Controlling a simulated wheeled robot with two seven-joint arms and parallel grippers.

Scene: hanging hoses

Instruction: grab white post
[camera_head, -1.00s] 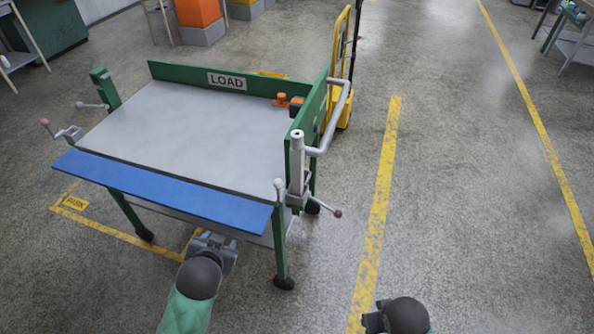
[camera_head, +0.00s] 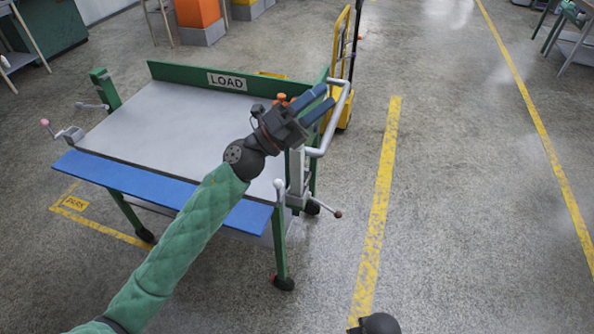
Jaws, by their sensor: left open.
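The white post (camera_head: 297,178) stands upright at the cart's near right corner, and its top is hidden behind my left gripper. My left gripper (camera_head: 319,103) is open, its two blue-grey fingers pointing up and right. In the picture it overlaps the post's top and the cart's right side; the gap in depth is hard to judge. Nothing shows between its fingers. A dark rounded part of my right arm (camera_head: 378,324) shows at the bottom edge, with too little of the gripper to tell its state.
The cart's grey top (camera_head: 160,125) has a blue front flap (camera_head: 150,187) and a green LOAD board (camera_head: 190,76). A white bent handle (camera_head: 340,115) runs along its right side. A crank with a brown knob (camera_head: 337,213) sticks out low. The floor to the right is open.

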